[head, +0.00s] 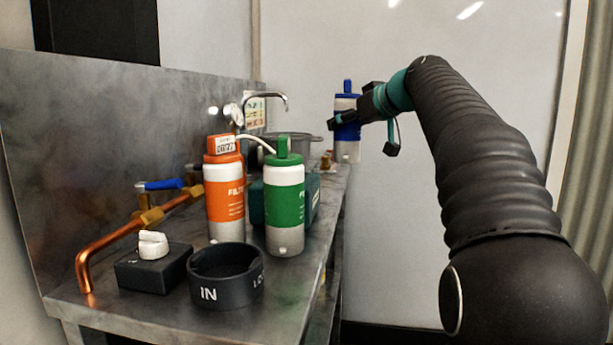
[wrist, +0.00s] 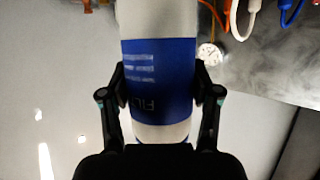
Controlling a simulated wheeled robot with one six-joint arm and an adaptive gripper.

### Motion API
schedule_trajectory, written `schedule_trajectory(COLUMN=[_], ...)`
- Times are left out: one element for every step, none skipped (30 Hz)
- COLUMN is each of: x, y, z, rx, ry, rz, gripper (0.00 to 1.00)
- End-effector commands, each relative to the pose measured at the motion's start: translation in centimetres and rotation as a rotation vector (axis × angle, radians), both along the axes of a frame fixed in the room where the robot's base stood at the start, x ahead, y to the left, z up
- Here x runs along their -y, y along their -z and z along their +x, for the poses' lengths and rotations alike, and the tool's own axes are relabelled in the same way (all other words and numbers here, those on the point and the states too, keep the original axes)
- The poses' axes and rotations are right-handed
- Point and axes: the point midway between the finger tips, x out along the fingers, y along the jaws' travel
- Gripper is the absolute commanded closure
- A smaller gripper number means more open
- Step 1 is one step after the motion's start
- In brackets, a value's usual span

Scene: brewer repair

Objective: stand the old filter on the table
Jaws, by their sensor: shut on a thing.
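A blue-banded white filter (head: 347,130) is upright in my gripper (head: 350,118) at the far right end of the steel table (head: 170,318). In the head view its lower end shows beside the table's far right edge; I cannot tell whether it touches the table. In the wrist view the blue label of the filter (wrist: 158,80) fills the middle, with both fingers of my gripper (wrist: 160,95) closed on its sides. An orange filter (head: 224,200) and a green filter (head: 285,205) stand upright on the table. I cannot tell from labels which filter is the old one.
A black ring holder (head: 227,290) marked IN and a black box with a white knob (head: 152,265) stand at the front. A copper pipe (head: 115,243) with a blue-handled valve runs along the back left. A pot (head: 290,145) and a tap (head: 268,97) stand farther back.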

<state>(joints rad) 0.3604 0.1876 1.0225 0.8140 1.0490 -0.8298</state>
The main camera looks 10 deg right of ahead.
Motion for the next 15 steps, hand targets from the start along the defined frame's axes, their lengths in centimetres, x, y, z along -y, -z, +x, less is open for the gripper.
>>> schedule_trajectory(x=[-1.2,-1.9,-2.6,-3.1,-3.6,-4.4,-4.9,-5.5,-6.1,-6.5,-7.0,-7.4,-7.7,-7.9,-8.2], y=[0.8,1.1,1.6,1.9,2.3,2.7,3.1,3.4,3.8,4.1,4.4,4.6,4.8,4.9,5.1], z=[0.3,0.5,0.7,0.9,1.1,1.4,1.6,1.8,2.0,2.2,2.3,2.5,2.6,2.7,2.8], rx=[0.001,0.000,0.001,0.000,-0.001,-0.001,0.000,-0.001,0.001,0.000,0.000,0.000,0.000,0.001,0.000], ry=[-0.005,-0.006,-0.005,-0.005,-0.004,-0.006,-0.005,-0.005,-0.004,-0.004,-0.004,-0.003,-0.003,-0.001,-0.001], rz=[0.001,0.002,0.001,0.001,0.001,0.001,0.002,0.002,0.001,0.001,0.001,0.001,0.001,0.002,0.002], gripper=[0.72,0.72,0.72,0.72,0.72,0.72,0.72,0.72,0.72,0.72,0.72,0.72,0.72,0.72,0.72])
